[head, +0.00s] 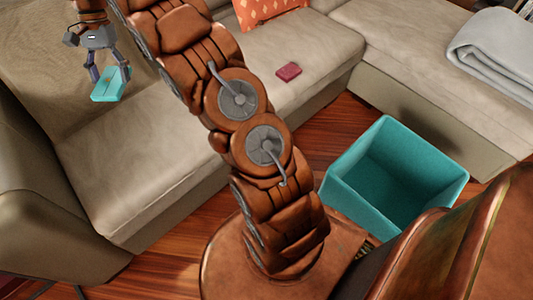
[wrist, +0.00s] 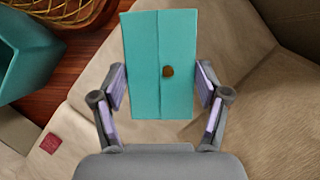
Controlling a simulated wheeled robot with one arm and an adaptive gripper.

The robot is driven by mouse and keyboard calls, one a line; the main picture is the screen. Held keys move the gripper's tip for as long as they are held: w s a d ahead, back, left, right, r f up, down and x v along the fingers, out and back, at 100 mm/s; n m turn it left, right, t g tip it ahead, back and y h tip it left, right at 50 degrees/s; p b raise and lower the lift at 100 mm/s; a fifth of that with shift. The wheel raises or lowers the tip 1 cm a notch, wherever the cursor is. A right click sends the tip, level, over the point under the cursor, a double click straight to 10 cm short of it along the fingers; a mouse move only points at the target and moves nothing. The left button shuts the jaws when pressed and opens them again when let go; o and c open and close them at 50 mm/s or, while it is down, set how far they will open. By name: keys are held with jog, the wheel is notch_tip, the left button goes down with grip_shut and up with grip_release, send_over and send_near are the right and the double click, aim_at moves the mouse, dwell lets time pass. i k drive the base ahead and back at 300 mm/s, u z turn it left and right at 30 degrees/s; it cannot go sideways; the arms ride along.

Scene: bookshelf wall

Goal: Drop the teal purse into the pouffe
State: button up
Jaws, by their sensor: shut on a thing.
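The teal purse (wrist: 143,65), flat and rectangular with a dark round clasp, is between the fingers of my gripper (wrist: 160,88) in the wrist view. My gripper (head: 109,75) is shut on it and holds it above the sofa at the upper left in the head view, where the purse (head: 106,90) shows small. The teal pouffe (head: 395,180) is an open, empty-looking square box on the wooden floor at the right. Part of it also shows at the left edge of the wrist view (wrist: 28,45). My gripper is well apart from the pouffe.
A beige sofa (head: 160,150) runs along the back and right. A small red item (head: 288,72) lies on its seat, with an orange patterned cushion (head: 265,10) behind. A folded grey blanket (head: 495,48) lies at the upper right.

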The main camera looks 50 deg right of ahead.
aim_at(378, 205)
jog(key=z, duration=3.45)
